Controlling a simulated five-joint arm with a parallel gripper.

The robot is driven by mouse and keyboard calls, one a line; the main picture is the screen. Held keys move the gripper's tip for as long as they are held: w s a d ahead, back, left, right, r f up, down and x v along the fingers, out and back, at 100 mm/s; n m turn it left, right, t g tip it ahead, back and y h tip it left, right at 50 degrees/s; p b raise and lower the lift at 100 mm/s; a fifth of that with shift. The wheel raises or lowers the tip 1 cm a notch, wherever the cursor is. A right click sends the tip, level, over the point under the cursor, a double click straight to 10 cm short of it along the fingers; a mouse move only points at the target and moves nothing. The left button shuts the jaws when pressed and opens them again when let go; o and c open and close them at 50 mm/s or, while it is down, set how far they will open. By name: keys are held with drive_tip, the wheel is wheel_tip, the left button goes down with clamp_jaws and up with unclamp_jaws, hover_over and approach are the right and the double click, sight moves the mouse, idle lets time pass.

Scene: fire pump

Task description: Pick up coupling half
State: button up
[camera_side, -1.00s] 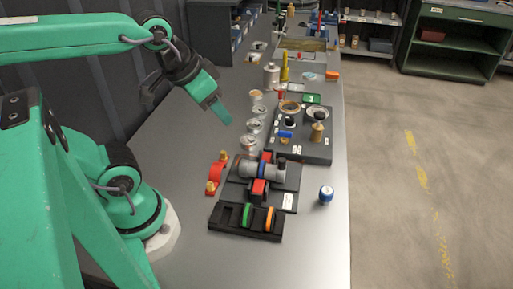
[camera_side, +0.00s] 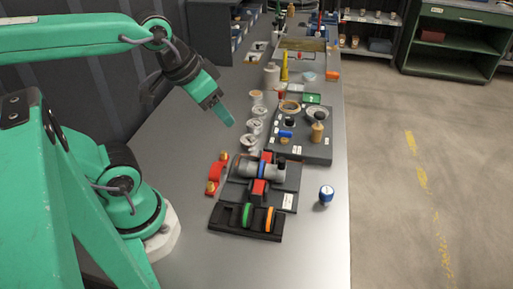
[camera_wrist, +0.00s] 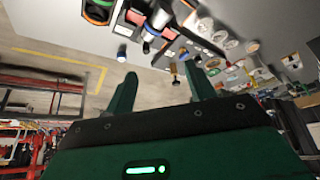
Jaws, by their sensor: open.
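A red curved piece with brass ends, which looks like the coupling half (camera_side: 215,174), lies on the grey bench left of the dark pipe fixture (camera_side: 285,186). The fixture holds a grey pipe (camera_side: 275,171) with a blue ring and red blocks. My gripper (camera_side: 229,119) is in the air above the bench, well behind and above the red piece and not touching it. In the wrist view my gripper (camera_wrist: 163,68) has its two green fingers apart with nothing between them. I cannot single out the red piece in the wrist view.
A black rack (camera_side: 225,218) with a green and an orange ring stands in front of the fixture. Several metal cups (camera_side: 249,142) stand behind the red piece. A blue-capped bottle (camera_side: 326,194) is at the right. The front right bench (camera_side: 315,240) is clear.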

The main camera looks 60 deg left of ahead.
drive_tip(key=n+g, duration=0.6)
drive_tip(key=n, duration=0.3)
hover_over(217, 166)
wheel_tip(217, 166, down, 15)
drive_tip(key=shift+w+a+r, duration=0.1)
drive_tip(key=shift+f, duration=1.35)
drive_tip(key=shift+f, duration=0.15)
drive_tip(key=shift+f, duration=2.45)
drive_tip(key=shift+c, duration=0.2)
